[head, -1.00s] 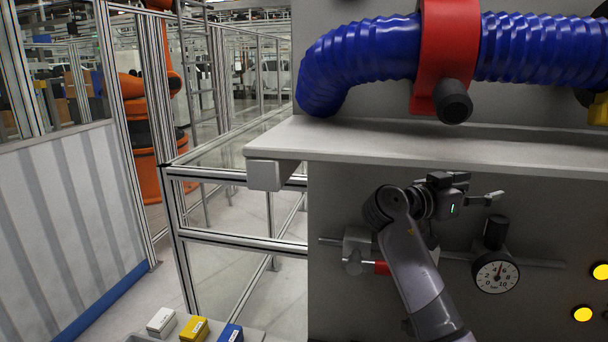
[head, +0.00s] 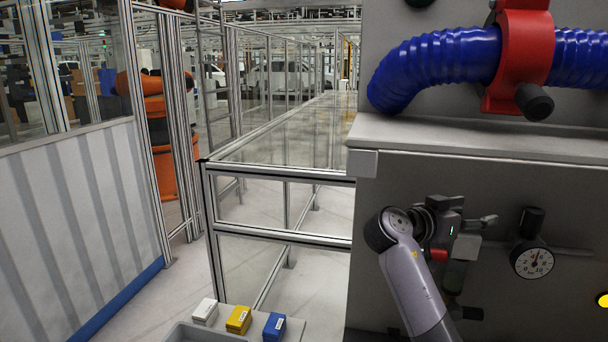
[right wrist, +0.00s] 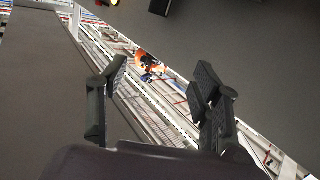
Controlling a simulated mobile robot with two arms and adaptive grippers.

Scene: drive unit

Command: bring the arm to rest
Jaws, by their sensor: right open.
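My right arm (head: 412,285) rises from the bottom of the head view, in front of the grey panel under the shelf. My right gripper (head: 478,222) is at its upper end, pointing right, close to the pressure gauge (head: 533,261). In the right wrist view its two fingers (right wrist: 160,92) stand apart with nothing between them. A pipe with a red part (head: 439,255) shows partly behind the gripper. My left gripper is not in view.
A grey shelf (head: 450,138) juts out above my right arm, with a blue hose (head: 440,65) in a red clamp (head: 519,58) over it. White, yellow (head: 238,319) and blue boxes stand at a grey tray (head: 190,331). A metal-framed fence (head: 280,237) stands left of the panel.

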